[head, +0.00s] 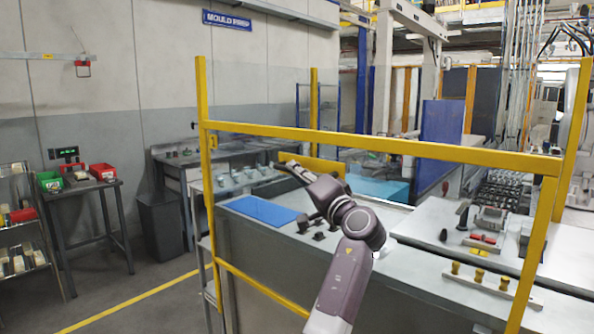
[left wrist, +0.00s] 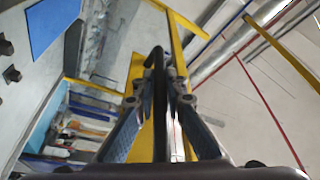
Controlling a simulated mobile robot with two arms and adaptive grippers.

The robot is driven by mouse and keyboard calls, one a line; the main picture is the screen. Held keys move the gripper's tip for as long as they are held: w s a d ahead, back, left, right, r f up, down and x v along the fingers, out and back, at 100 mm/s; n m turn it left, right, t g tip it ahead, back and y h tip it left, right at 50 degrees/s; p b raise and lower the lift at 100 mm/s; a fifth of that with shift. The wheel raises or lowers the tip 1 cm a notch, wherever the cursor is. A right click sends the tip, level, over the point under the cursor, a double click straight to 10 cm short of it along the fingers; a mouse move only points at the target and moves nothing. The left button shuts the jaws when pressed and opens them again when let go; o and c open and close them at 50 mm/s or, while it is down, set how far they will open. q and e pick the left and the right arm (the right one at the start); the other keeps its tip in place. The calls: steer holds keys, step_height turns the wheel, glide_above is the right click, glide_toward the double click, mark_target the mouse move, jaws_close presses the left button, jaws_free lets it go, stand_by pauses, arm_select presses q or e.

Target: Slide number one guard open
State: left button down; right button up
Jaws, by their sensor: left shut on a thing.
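My left arm reaches from the lower middle over the bench in the head view. Its gripper (head: 284,166) is beside a yellow panel (head: 325,165) at the back of the bench and small there. In the left wrist view the left gripper (left wrist: 160,72) is shut on a black bar-like handle (left wrist: 158,95), which runs between the fingers. Yellow guard parts (left wrist: 140,75) show right behind the handle. My right gripper is not in view.
A yellow rail frame (head: 380,143) crosses in front of the bench (head: 290,245). A blue mat (head: 262,210) and small dark parts (head: 305,224) lie on it. Fixtures (head: 485,243) stand at right. A side table (head: 95,186) with bins stands at left; the floor there is open.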

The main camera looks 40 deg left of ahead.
arm_select(q)
steer(key=shift+f, duration=0.1)
steer(key=c, duration=2)
jaws_free()
steer(key=shift+o, duration=0.2)
steer(key=shift+d, duration=0.1)
steer(key=v, duration=1.2)
